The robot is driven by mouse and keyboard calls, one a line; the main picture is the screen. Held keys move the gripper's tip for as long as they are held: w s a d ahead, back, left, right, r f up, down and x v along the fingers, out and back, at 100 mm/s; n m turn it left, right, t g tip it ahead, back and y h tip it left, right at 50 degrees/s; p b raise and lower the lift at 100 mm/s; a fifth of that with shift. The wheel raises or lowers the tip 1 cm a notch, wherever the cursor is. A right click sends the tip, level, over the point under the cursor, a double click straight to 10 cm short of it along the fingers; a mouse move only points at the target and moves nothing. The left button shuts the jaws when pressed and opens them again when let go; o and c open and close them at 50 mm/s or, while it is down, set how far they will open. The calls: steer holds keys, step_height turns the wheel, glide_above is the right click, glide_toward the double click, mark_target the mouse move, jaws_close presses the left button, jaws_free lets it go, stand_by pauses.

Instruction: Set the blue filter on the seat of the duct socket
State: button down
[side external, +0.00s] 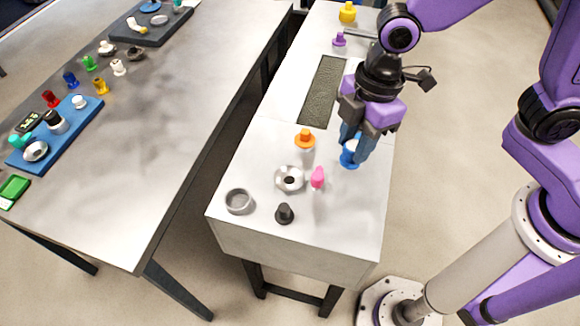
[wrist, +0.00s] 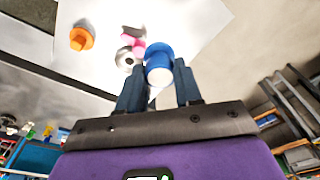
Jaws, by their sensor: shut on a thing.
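The blue filter (side external: 349,159) is a blue flanged piece with a white part. My gripper (side external: 356,146) is shut on it at the right side of the white bench, fingers pointing down. Whether the filter touches the bench is unclear. In the wrist view the blue filter (wrist: 158,52) shows between the fingertips of my gripper (wrist: 160,88). A round grey open ring (side external: 239,202) and a silver flanged piece with a dark central hole (side external: 289,179) stand at the front left of the bench, apart from the filter. I cannot tell which is the duct socket.
An orange-topped piece (side external: 305,139), a pink piece (side external: 317,178) and a dark grey knob (side external: 285,213) stand near the filter. A dark textured mat (side external: 322,92) lies farther back, with purple (side external: 339,39) and yellow (side external: 347,12) pieces beyond. The front right of the bench is clear.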

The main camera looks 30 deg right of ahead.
steer(key=w+a+f, duration=0.3)
steer(key=w+f, duration=0.1)
steer(key=w+a+f, duration=0.4)
steer(key=shift+w+a+f, duration=0.15)
steer(key=shift+w+a, duration=0.05)
steer(key=shift+w+a+f, duration=0.15)
steer(key=shift+f, duration=1.65)
steer(key=shift+f, duration=0.15)
steer(key=c, duration=0.8)
jaws_free()
steer(key=shift+o, duration=0.2)
step_height(320, 180, up, 12)
steer(key=d, duration=0.1)
steer(key=shift+d, duration=0.25)
